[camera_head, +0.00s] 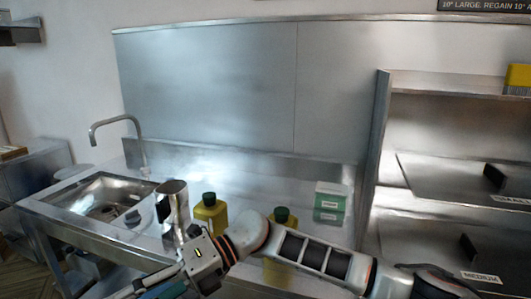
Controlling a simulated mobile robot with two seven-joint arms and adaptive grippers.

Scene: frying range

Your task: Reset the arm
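My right arm reaches in from the lower right and crosses the front of the counter. My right gripper (150,289) is at the bottom edge, left of centre, pointing down and left. Its fingertips are partly cut off by the frame, so I cannot tell whether it is open or shut. A teal part shows beside the fingers. My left gripper is not in view.
A steel cup (172,207) and a yellow green-capped bottle (211,214) stand behind the gripper. A second bottle (283,217) is partly hidden by my arm. A green-and-white box (331,203), sink (90,197), tap (138,140) and right-hand shelves (450,85) surround them.

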